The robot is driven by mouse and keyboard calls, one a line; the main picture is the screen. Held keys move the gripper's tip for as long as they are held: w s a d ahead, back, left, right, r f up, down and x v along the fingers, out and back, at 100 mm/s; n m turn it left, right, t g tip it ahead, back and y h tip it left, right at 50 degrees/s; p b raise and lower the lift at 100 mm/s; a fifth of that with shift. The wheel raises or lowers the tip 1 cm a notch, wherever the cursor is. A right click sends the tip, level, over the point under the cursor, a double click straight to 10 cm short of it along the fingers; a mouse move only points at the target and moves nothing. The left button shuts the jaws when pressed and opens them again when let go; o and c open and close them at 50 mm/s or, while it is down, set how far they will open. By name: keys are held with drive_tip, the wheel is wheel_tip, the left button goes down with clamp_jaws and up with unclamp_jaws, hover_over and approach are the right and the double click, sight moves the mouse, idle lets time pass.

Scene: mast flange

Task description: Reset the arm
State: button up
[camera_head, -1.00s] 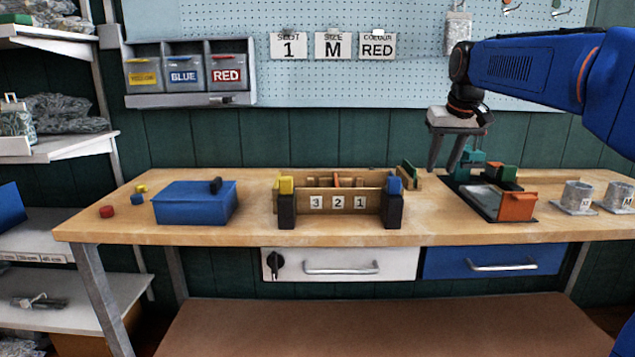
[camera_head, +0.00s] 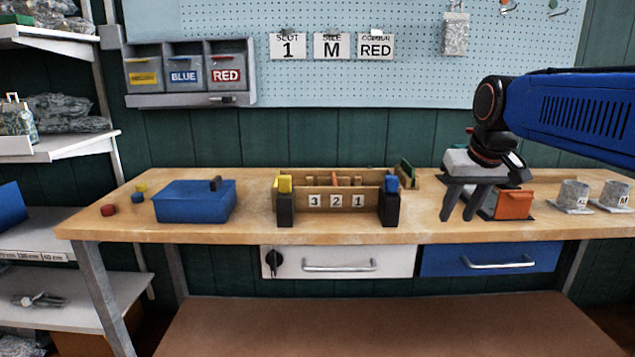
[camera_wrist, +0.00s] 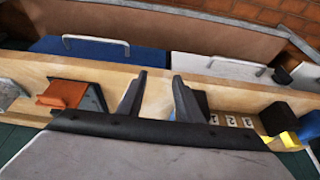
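My gripper (camera_head: 457,214) is on the right side of the head view, pointing down over the front of the workbench (camera_head: 260,236). Its two dark fingers are apart with nothing between them. In the wrist view the fingers (camera_wrist: 160,80) also stand apart, with bare bench wood between them. An orange block-like part (camera_head: 514,204) on a dark tray sits just right of the fingers in the head view. My gripper hides much of that tray.
A wooden slotted box (camera_head: 337,202) numbered 3, 2, 1 stands mid-bench, with a blue box (camera_head: 192,203) to its left. Two grey cups (camera_head: 575,194) (camera_head: 615,194) stand at the right. Bench between the slotted box and my gripper is clear.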

drive_tip(key=s+a+f, duration=0.1)
drive_tip(key=s+f, duration=1.8)
drive_tip(key=s, duration=0.3)
drive_tip(key=shift+s+f, duration=0.15)
drive_tip(key=shift+s, duration=0.15)
idle(1.9)
